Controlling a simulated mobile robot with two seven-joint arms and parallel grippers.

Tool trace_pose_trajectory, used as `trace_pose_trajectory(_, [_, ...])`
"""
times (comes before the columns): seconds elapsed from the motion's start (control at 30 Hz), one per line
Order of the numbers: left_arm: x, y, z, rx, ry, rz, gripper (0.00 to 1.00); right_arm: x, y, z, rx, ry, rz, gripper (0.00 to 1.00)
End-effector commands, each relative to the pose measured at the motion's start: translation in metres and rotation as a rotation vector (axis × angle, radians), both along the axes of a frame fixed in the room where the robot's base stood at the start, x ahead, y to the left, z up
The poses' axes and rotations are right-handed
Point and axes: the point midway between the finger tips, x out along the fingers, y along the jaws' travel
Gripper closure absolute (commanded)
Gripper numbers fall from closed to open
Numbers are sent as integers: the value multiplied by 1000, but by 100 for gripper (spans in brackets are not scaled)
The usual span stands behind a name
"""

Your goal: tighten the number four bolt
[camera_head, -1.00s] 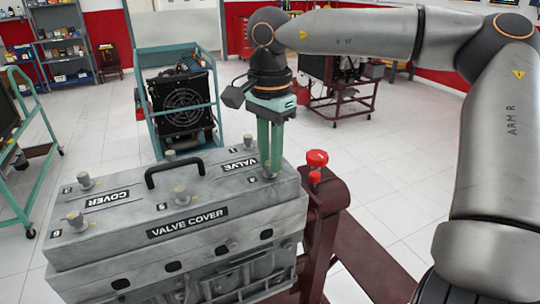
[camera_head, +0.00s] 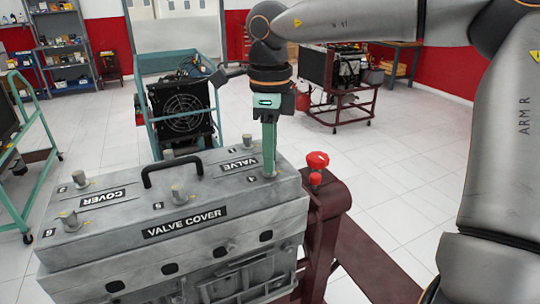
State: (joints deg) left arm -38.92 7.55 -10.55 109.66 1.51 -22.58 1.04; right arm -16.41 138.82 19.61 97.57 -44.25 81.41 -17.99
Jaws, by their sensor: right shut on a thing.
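The grey valve cover (camera_head: 215,208) sits on an engine block, with several bolts standing up from its top. My right gripper (camera_head: 269,172) points straight down at the near right corner of the cover, beside the printed number 4. It is shut on the number four bolt (camera_head: 269,176), which is mostly hidden by the green fingers. The fingers line up edge-on, so they look like one. The number five bolt (camera_head: 177,193) and the number six bolt (camera_head: 69,221) stand free along the near edge. My left gripper is not in view.
A black handle (camera_head: 146,180) arches over the cover's middle. A dark red stand with a red knob (camera_head: 317,160) is close on the right. A teal-framed radiator cart (camera_head: 180,112) stands behind.

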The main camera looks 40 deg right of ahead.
Motion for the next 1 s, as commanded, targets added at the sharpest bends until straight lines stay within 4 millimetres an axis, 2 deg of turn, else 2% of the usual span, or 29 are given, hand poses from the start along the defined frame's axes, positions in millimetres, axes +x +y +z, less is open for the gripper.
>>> trace_pose_trajectory(0.6, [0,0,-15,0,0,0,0,1,0,0,0,-6,-582,100])
trace_pose_trajectory(1.0, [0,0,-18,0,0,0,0,1,0,1,1,-5,-872,100])
